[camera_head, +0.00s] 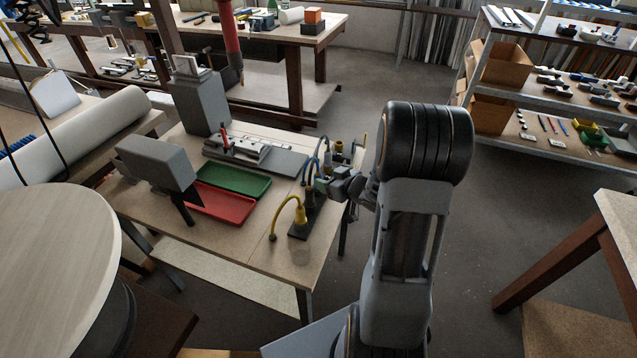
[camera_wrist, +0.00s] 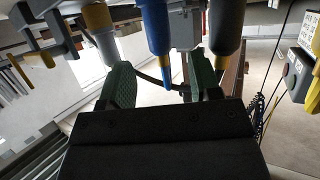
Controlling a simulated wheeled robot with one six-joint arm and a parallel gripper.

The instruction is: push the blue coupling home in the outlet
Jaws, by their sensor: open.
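In the head view my gripper (camera_head: 325,186) is at the table's right edge, by the hoses. The outlet is not clearly visible, so how far the blue coupling sits in it cannot be told.
A green tray (camera_head: 236,178) and a red tray (camera_head: 222,204) lie to the left on the table (camera_head: 225,246). A grey boxy device (camera_head: 158,163) stands further left. The table's front is mostly clear.

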